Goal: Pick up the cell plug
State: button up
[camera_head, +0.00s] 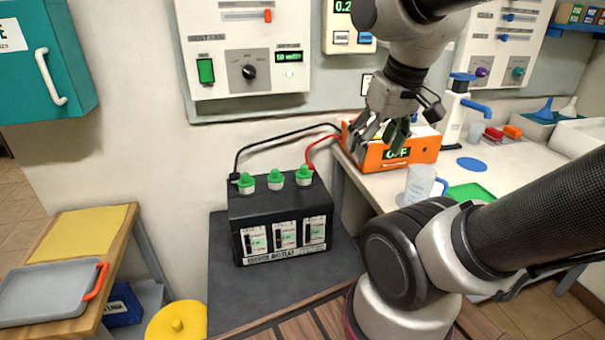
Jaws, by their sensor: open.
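A black battery (280,222) sits on a dark mat beside the bench. Three green-topped plugs stand upright in its top: a left plug (246,182), a middle plug (275,179) and a right plug (304,176). I cannot tell which one is the cell plug. My gripper (381,136) is open, pointing down in front of the orange box (425,148), to the right of the battery and higher in the picture. Nothing shows between its fingers. It is well apart from the plugs.
Black (270,138) and red (317,146) leads run from the battery's top toward the orange box. A measuring jug (418,183) and a pump bottle (455,108) stand on the bench. A grey tray (48,290) lies on the left cart. The space above the plugs looks clear.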

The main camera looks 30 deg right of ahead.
jog(key=shift+w+f+g, duration=0.7)
jog(key=shift+w+f, duration=0.05)
jog(key=shift+f, duration=0.2)
jog(key=m+t+y, duration=0.2)
jog(key=m+y, duration=0.1)
jog(key=m, duration=2.6)
send_near(304, 166)
jog(key=shift+w+a+f, duration=0.25)
jog(key=shift+w+f, duration=0.05)
jog(key=shift+f, duration=0.15)
jog(key=shift+w+a+f, duration=0.25)
jog(key=shift+w+f, duration=0.05)
jog(key=shift+f, duration=0.15)
jog(key=shift+g+h, duration=0.3)
jog(key=x, duration=0.7)
jog(key=shift+a+f, duration=0.1)
jog(key=shift+f, duration=0.3)
jog(key=c, duration=0.7)
